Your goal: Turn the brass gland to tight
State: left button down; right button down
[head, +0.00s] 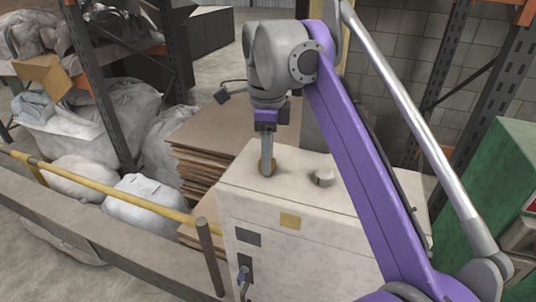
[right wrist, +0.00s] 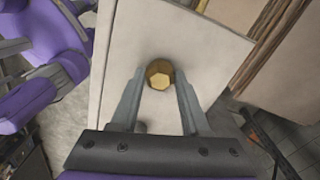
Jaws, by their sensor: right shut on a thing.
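The brass gland (right wrist: 159,75) is a hexagonal brass piece on top of the pale cabinet (head: 310,205). In the head view the gland (head: 273,167) shows only as a bit of brass beside the fingers, near the cabinet's back left. My right gripper (head: 267,172) points down from above and is shut on the gland. In the right wrist view the two grey fingers of this gripper (right wrist: 160,82) stand on either side of the gland. No mark for tight can be made out. My left gripper is not in view.
A grey round fitting (head: 323,177) stands on the cabinet top, right of the gland. Stacked brown sheets (head: 203,150) lie behind and left of the cabinet. A yellow rail (head: 120,192) runs along the left. A green cabinet (head: 500,190) stands at the right.

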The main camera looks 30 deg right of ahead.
dwell(0.5)
jog(key=shift+c, duration=1.9)
grip_release()
jog(key=shift+r, duration=0.1)
